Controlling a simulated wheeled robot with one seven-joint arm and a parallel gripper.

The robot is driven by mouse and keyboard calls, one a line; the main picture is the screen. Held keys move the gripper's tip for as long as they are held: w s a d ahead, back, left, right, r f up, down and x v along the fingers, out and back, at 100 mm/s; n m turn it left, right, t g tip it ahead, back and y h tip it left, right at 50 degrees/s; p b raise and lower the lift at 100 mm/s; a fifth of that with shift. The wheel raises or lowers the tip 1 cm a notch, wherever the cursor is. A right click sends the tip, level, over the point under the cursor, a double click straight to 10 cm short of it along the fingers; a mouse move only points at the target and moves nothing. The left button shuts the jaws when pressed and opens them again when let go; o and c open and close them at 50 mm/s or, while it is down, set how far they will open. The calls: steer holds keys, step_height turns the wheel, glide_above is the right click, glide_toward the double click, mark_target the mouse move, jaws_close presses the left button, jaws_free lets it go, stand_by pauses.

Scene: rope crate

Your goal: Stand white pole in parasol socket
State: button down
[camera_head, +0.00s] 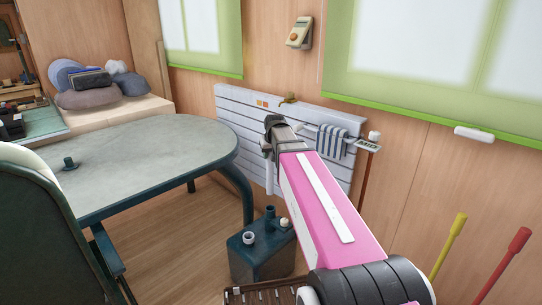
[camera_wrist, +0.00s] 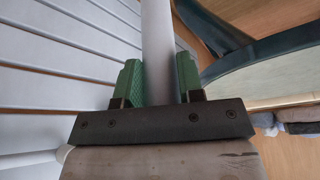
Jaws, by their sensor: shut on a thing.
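My gripper (camera_head: 272,136) is at the end of my pink arm in the head view, in front of the grey slatted panel. In the wrist view its green fingers (camera_wrist: 160,82) are shut on the white pole (camera_wrist: 157,38), one on each side. The pole's lower part (camera_head: 269,178) shows as a thin, roughly upright piece below the gripper in the head view. A dark green block (camera_head: 247,262) stands on the floor below, apart from the pole. A short upright tube (camera_head: 270,212), seemingly the parasol socket, rises from its top. I cannot see into its opening.
A green-topped table (camera_head: 150,155) with a small dark fitting (camera_head: 69,163) is at left, beside a dark chair (camera_head: 35,225). The slatted panel (camera_head: 235,110) carries a striped cloth (camera_head: 331,141). Yellow (camera_head: 450,245) and red (camera_head: 508,262) poles stand at right.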

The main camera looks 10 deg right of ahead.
steer(key=shift+w+d, duration=0.15)
steer(key=shift+d, duration=0.05)
steer(key=shift+f, duration=0.1)
glide_above(271, 176)
steer(key=w, duration=0.1)
steer(key=shift+w+f, duration=0.1)
steer(key=shift+f, duration=5.85)
stand_by(1.6)
